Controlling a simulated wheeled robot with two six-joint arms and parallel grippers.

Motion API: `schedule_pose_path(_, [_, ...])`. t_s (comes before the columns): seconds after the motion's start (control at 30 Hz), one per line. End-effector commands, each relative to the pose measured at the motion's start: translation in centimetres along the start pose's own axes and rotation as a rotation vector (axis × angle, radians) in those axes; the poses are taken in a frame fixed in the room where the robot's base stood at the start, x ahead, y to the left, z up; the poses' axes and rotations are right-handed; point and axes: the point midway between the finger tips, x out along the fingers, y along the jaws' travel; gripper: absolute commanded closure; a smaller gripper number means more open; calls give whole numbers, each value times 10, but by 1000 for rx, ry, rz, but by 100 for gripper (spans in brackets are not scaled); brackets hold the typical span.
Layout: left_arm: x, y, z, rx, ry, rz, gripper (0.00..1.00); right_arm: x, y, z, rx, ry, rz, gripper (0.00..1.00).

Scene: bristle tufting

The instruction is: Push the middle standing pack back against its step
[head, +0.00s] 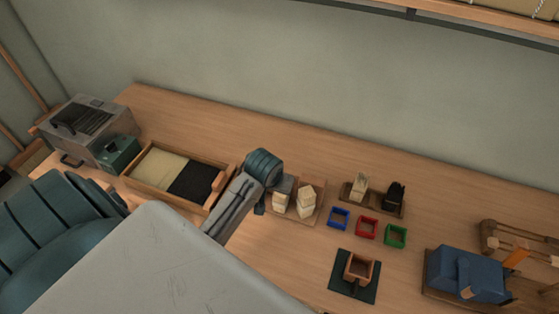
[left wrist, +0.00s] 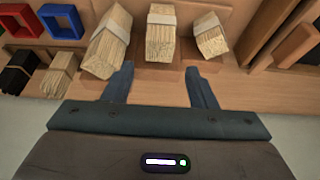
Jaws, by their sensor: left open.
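Three pale bristle packs with light bands stand in a row on a wooden stepped holder in the left wrist view: the left pack (left wrist: 105,48), the middle pack (left wrist: 160,38) and the right pack (left wrist: 211,40). My left gripper (left wrist: 160,84) is open and empty, its fingers spread either side of the middle pack's line and short of it. Contact cannot be told. In the head view my left gripper (head: 272,194) is over the holder (head: 304,219) and hides part of the row; one pack (head: 306,199) shows clear beside it. My right gripper is not in view.
A blue frame (head: 338,218), a red frame (head: 366,227) and a green frame (head: 395,236) lie to the right. A block with a pale pack (head: 358,187) and a black pack (head: 396,195) stands behind them. A divided tray (head: 142,181) lies left of my gripper.

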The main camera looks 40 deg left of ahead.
Motion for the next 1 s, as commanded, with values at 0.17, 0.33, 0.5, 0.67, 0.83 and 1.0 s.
schedule_pose_path(0.17, [1, 0, 0, 0, 0, 0, 48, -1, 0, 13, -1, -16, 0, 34])
schedule_pose_path(0.33, [12, 0, 0, 0, -3, -1, 48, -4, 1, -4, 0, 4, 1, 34])
schedule_pose_path(0.5, [41, 0, 0, 0, -4, -1, 48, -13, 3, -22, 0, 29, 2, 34])
schedule_pose_path(0.67, [70, 0, 0, 0, -4, -1, 48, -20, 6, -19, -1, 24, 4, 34])
schedule_pose_path(0.83, [93, 0, -1, 0, -1, 0, 48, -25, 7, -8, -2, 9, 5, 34])
schedule_pose_path(1.0, [105, 0, 0, 0, 0, 0, 48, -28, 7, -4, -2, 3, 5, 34])
